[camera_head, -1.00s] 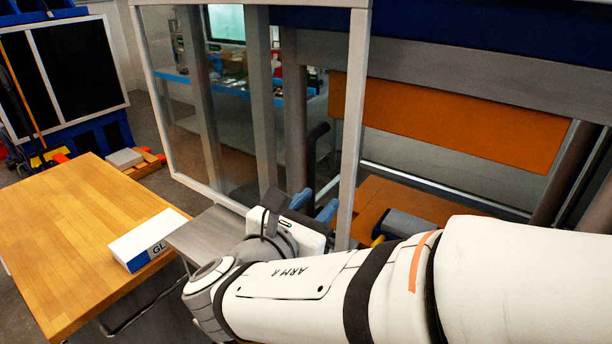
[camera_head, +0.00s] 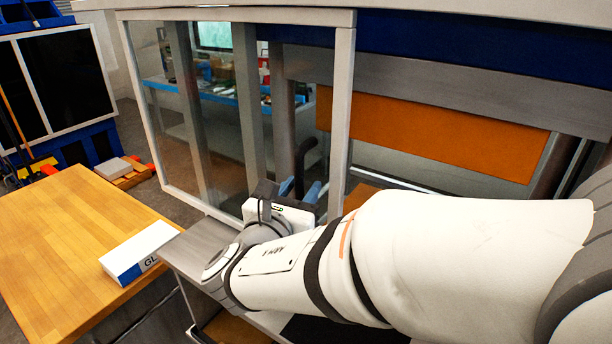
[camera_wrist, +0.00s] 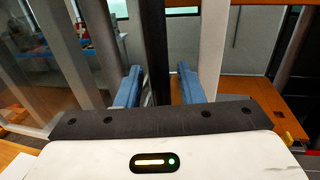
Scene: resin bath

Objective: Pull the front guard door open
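The front guard door (camera_head: 343,120) is a pale-framed clear panel at the centre left of the head view. I cannot tell whether it stands slightly ajar. My gripper, with blue fingers (camera_head: 313,192), is by the door's lower right side, close to the right upright. A dark, bent handle-like bar (camera_head: 306,150) shows just above the fingers. In the wrist view my gripper (camera_wrist: 158,88) has its fingers apart. A dark upright bar (camera_wrist: 153,45) appears between them, with a gap before the right finger. I cannot tell whether either finger touches it. My wrist hides the door's lower right corner.
A wooden table (camera_head: 70,225) with a white and blue box (camera_head: 138,252) stands at left. A grey ledge (camera_head: 195,250) lies below the door. An orange panel (camera_head: 430,130) hangs behind at right. Open floor shows between the table and the door.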

